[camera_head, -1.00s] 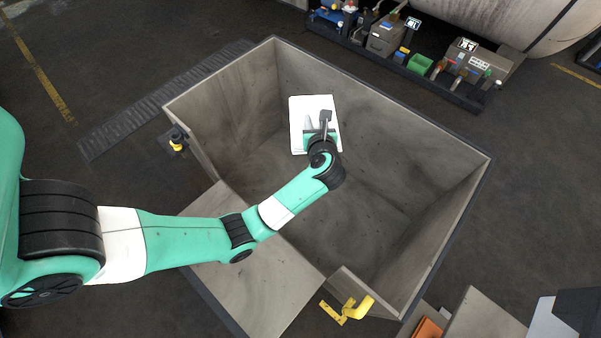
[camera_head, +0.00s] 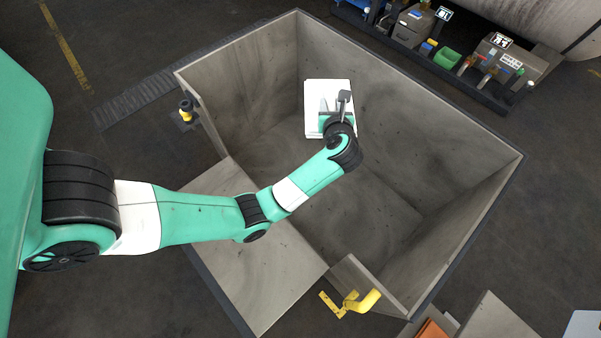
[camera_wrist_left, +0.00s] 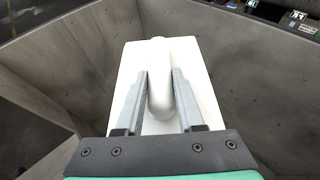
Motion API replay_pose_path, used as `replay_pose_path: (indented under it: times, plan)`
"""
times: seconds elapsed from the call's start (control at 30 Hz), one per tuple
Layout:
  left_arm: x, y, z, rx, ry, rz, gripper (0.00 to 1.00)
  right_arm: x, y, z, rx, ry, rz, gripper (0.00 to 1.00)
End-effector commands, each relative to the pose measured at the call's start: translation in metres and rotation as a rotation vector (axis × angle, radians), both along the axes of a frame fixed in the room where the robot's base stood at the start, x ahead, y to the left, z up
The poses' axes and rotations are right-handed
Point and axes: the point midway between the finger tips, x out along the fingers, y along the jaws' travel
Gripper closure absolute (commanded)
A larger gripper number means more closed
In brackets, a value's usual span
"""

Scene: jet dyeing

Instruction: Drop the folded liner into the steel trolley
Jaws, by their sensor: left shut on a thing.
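The folded liner (camera_head: 315,100) is a white, flat rectangular bundle. It also fills the middle of the left wrist view (camera_wrist_left: 205,70), where a rounded white ridge runs up between the fingers. My left gripper (camera_wrist_left: 160,85) is shut on that ridge; it shows from above in the head view (camera_head: 338,108). The steel trolley (camera_head: 415,105) is a large grey open box with high walls and a lowered flap at its near left side. From above, the gripper and liner lie within the trolley's outline; their height over its floor is hard to tell. My right gripper is not in view.
A yellow latch handle (camera_head: 360,301) stands at the trolley's near corner, and a yellow-black fitting (camera_head: 186,110) at its left. A rack of tools and boxes (camera_head: 440,50) lies beyond the far wall. The trolley's visible floor is bare.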

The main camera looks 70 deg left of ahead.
Motion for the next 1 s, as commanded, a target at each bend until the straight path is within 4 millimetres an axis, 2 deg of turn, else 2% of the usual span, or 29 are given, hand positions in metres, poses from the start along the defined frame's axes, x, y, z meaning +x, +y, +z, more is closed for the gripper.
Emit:
replay_pose_path:
  times: [0.2,0.23,0.4,0.43,0.77,0.87,1.0]
  plan:
    - [0.0,0.0,0.001,0.001,-0.002,-0.001,1.0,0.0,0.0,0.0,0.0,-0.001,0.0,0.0]
    - [0.0,0.0,0.001,0.001,-0.002,-0.001,0.61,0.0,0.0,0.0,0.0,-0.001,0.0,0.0]
    - [0.0,0.0,0.001,0.001,-0.002,-0.001,0.31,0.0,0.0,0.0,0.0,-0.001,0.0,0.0]
    - [0.0,0.0,0.001,0.001,-0.001,0.0,0.28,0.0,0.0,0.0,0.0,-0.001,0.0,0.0]
    - [0.0,-0.003,0.002,0.0,0.0,-0.001,0.28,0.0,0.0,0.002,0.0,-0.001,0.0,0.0]
    - [-0.003,-0.014,0.009,0.002,-0.002,-0.003,0.28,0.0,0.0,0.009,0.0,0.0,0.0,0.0]
    - [-0.011,-0.042,0.023,0.002,-0.002,-0.006,0.28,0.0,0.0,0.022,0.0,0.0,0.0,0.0]
